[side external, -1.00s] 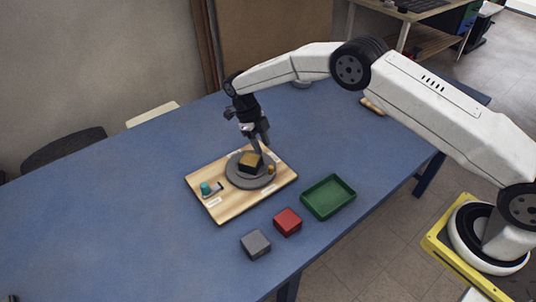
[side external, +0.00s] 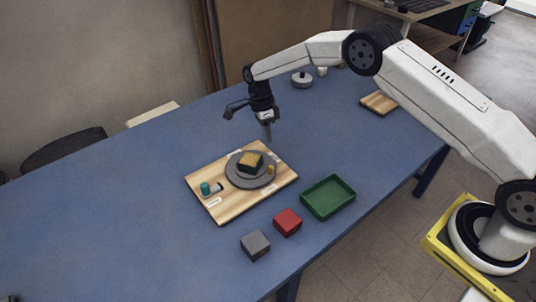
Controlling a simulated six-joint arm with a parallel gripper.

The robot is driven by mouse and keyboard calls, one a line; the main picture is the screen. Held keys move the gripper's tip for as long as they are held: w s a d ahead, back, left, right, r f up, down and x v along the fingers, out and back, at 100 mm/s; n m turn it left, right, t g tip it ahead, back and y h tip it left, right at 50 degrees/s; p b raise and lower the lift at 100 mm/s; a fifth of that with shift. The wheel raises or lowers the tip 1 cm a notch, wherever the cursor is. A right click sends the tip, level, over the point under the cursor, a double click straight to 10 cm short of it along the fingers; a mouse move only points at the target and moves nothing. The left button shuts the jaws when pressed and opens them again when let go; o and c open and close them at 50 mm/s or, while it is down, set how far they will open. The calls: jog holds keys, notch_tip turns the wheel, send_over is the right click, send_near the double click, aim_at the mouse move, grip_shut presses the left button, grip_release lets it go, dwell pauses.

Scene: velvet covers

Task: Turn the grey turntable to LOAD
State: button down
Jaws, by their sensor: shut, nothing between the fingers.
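The grey turntable (side external: 236,180) is a round disc on a light wooden board (side external: 226,209). A black block with a yellow-brown top (side external: 250,162) sits on the disc. A small yellow-brown knob (side external: 271,170) stands at the disc's right edge. White labels lie on the board around the disc, but their words are too small to read, so I cannot tell which is LOAD. My gripper (side external: 268,138) is shut and empty, pointing down above the table just beyond the board's back right side, apart from the turntable.
A teal knob (side external: 205,188) stands on the board's left part. A green tray (side external: 328,197), a red block (side external: 288,222) and a grey block (side external: 255,244) are in front and right. A small wooden board (side external: 379,102) and a grey round object (side external: 302,80) lie farther back. The table's left is clear.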

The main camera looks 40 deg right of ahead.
aim_at(273, 160)
jog(key=shift+w+d+r+n+t+y, duration=0.25)
jog(key=shift+d+n, duration=0.5)
jog(key=shift+n, duration=1.3)
jog(key=shift+w+d+r+n+t+y, duration=0.25)
jog(key=shift+d+n, duration=0.55)
jog(key=shift+n, duration=1.3)
jog(key=shift+w+d+r+n+t+y, duration=0.1)
jog(key=shift+w+d+n+t+y, duration=0.45)
jog(key=shift+n, duration=1.5)
jog(key=shift+s+d+g+h, duration=0.15)
jog(key=shift+s+g+h, duration=0.1)
jog(key=shift+s, duration=0.05)
jog(key=x, duration=0.9)
jog(key=shift+s+f, duration=0.1)
jog(key=shift+f, duration=0.1)
jog(key=shift+a+f, duration=0.2)
jog(key=shift+f, duration=0.1)
jog(key=shift+s+a, duration=1.35)
